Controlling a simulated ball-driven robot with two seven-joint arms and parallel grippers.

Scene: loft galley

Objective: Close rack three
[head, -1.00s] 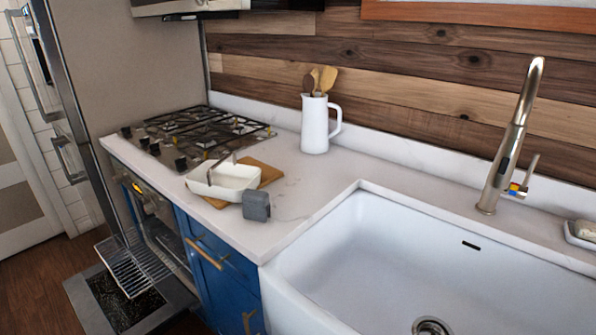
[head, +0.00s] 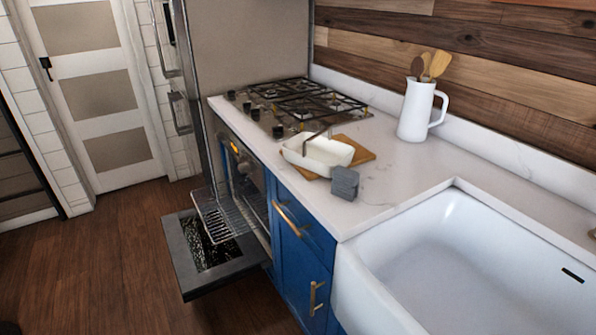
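The oven under the stove stands open. Its door (head: 211,266) is folded down, low above the floor. A wire rack (head: 222,213) is pulled out of the oven over the open door. I cannot tell which rack number it is, and the inside of the oven is mostly hidden by the angle. Neither of my grippers shows in the head view.
Wood floor (head: 110,270) is free left of the oven door. Blue cabinets (head: 299,265) with handles stand right of the oven. A white dish (head: 318,155), a grey block (head: 345,183) and a white jug (head: 417,112) stand on the counter, near the sink (head: 440,270).

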